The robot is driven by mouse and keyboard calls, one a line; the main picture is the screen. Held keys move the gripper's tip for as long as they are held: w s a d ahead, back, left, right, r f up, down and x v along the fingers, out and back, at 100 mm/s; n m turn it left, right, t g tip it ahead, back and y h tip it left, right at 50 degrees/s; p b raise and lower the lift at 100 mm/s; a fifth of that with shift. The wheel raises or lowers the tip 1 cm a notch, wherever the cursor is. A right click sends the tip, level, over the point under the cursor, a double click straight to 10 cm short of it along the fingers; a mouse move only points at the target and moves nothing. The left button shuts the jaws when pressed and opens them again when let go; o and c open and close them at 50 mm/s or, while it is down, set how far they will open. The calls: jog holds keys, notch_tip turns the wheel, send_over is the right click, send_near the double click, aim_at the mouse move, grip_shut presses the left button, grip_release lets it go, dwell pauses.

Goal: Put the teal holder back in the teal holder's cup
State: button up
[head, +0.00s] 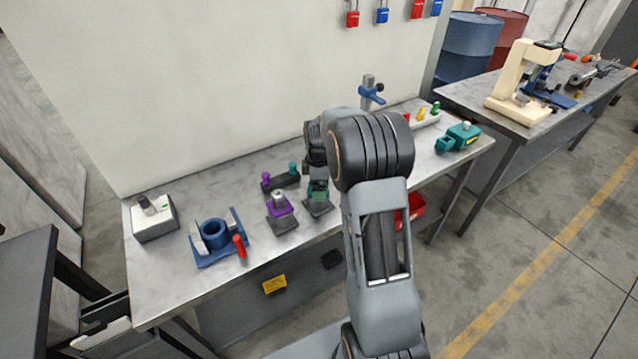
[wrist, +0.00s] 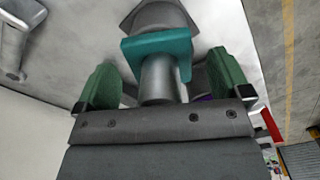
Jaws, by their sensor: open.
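The teal holder, a square teal collar (wrist: 157,46) on a grey metal cylinder (wrist: 158,78), stands between my gripper's green fingers in the wrist view. My gripper (wrist: 165,72) is open, with a visible gap between the holder and at least the left finger. A grey, wider, angular part (wrist: 158,14) shows beyond the collar. In the head view my gripper (head: 318,191) is low over a dark base (head: 318,209) on the bench. There the holder is mostly hidden by my gripper and arm, and I cannot tell how deeply it sits in a cup.
A purple holder (head: 280,206) stands close on the left. Behind it is a dark block with purple and teal knobs (head: 293,167). A blue fixture (head: 217,240) and a grey box (head: 155,219) are farther left. A teal tool (head: 459,136) lies right; a blue clamp stand (head: 370,92) stands behind.

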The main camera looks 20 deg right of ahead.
notch_tip(320, 180, up, 14)
jog(key=shift+b, duration=0.3)
dwell(0.3)
jog(key=shift+f, duration=0.1)
jog(key=f+m, duration=0.1)
jog(key=m, duration=0.1)
jog(key=s+f+m, duration=0.1)
jog(key=m, duration=0.1)
jog(key=f+m, duration=0.1)
jog(key=m, duration=0.1)
jog(key=shift+s+a+f, duration=0.15)
jog(key=shift+s+a, duration=0.15)
jog(key=s+a+m+t, duration=0.2)
jog(key=s+a, duration=0.3)
jog(key=s, duration=0.5)
jog(key=s+a+r+m+t, duration=0.1)
jog(key=s+a+m, duration=0.4)
jog(key=s, duration=0.5)
jog(key=shift+s+t, duration=0.15)
jog(key=shift+t, duration=0.35)
